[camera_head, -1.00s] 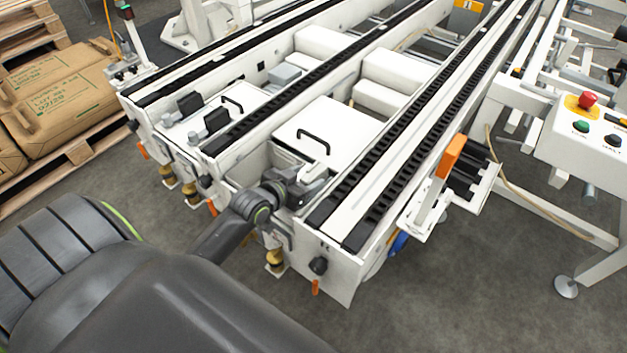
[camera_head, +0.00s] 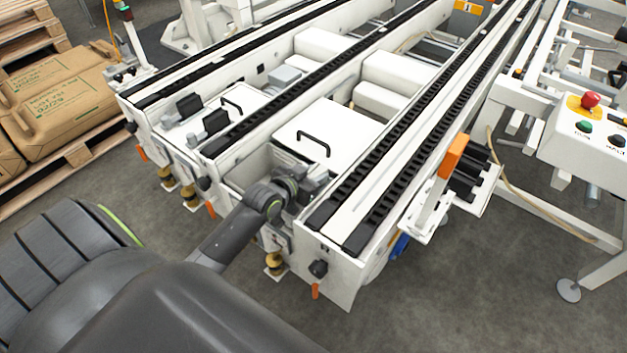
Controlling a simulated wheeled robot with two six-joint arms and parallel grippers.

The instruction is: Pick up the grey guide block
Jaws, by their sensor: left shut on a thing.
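My left gripper (camera_head: 312,178) reaches into the open bay at the front of the white conveyor frame, between two black chain rails. It is shut on a small grey piece, which I take to be the grey guide block (camera_head: 319,173). Only a little of the block shows past the jaws, and my wrist hides the rest. I cannot tell whether the block touches the bay floor. My right gripper is not in view.
A white cover with a black handle (camera_head: 314,140) lies just behind the gripper. Black chain rails (camera_head: 385,185) run close on the right. An orange-topped bracket (camera_head: 453,158) and a control box with a red button (camera_head: 590,101) stand further right.

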